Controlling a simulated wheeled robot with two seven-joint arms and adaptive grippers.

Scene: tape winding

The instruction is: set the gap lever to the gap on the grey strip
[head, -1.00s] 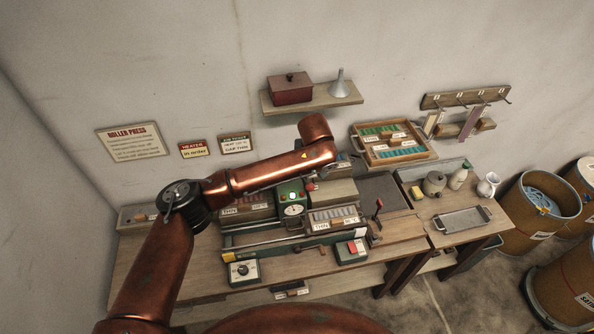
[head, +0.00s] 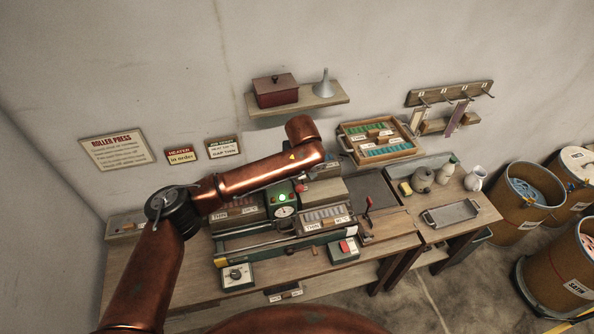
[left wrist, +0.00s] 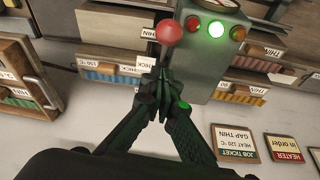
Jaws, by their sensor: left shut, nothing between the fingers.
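A lever with a red ball knob (left wrist: 169,29) stands close in front of the green control box (left wrist: 214,50) in the left wrist view. My left gripper (left wrist: 158,74) is shut and empty, its fingertips just below the knob in that picture; contact cannot be told. In the head view the copper left arm covers part of the roller press (head: 284,240), and the fingertips cannot be made out. A second red-topped lever (head: 368,202) stands right of the press. The job ticket (left wrist: 234,144) reads GAP THIN. I cannot single out the grey strip. My right gripper is not in view.
Labelled trays and slots sit around the control box, with a green lamp (left wrist: 216,29) lit. A wooden tray (head: 381,158) stands at the back. A side table with a metal tray (head: 450,215) and drums (head: 527,200) are on the right.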

